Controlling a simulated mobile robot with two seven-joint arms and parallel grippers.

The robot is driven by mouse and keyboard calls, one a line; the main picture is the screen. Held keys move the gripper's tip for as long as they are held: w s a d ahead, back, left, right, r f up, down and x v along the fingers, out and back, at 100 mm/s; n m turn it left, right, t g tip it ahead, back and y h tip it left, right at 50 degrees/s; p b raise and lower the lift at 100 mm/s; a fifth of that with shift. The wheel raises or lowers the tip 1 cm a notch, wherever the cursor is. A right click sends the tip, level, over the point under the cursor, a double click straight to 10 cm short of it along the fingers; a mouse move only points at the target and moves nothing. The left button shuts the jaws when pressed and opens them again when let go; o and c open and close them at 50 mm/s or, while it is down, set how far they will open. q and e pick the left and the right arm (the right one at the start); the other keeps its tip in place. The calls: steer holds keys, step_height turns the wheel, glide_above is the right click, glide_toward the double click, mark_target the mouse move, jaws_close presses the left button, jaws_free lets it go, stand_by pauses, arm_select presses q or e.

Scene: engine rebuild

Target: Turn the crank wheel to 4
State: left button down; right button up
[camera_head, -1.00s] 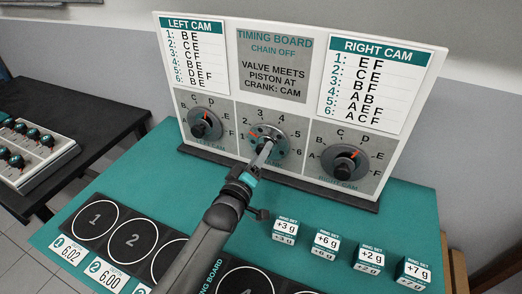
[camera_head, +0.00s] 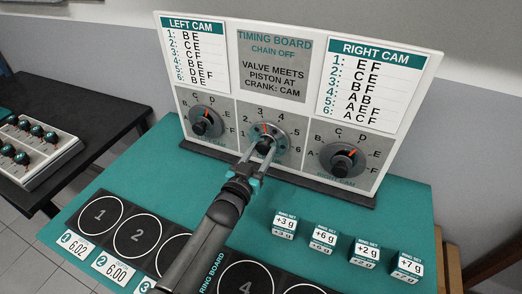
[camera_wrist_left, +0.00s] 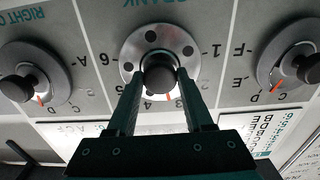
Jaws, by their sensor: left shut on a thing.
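The crank wheel (camera_head: 281,135) is a round grey disc with a dark knob at the middle of the timing board. Its orange-red pointer (camera_head: 265,127) is directed up, near the 3 and short of the 4. My left gripper (camera_head: 265,145) reaches up to the wheel from the front, with one finger on each side of the knob, shut on it. In the left wrist view the board appears upside down, and the dark knob (camera_wrist_left: 159,76) sits between the fingertips. The fingers partly hide the lower part of the wheel. My right gripper is not in view.
The left cam dial (camera_head: 206,122) and right cam dial (camera_head: 342,160) flank the wheel. Several small ring set blocks (camera_head: 325,237) stand on the teal table at right. A mat with numbered circles (camera_head: 101,219) lies in front. A black side table (camera_head: 75,105) is at left.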

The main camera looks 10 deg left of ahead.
arm_select(q)
steer(key=m, duration=0.5)
steer(key=shift+m, duration=0.4)
stand_by(0.4)
steer(key=shift+c, duration=1.5)
jaws_free()
steer(key=shift+s, duration=0.1)
steer(key=s+a+p, duration=0.1)
steer(key=s+a, duration=0.2)
steer(key=s, duration=1.1)
steer(key=shift+s, duration=0.4)
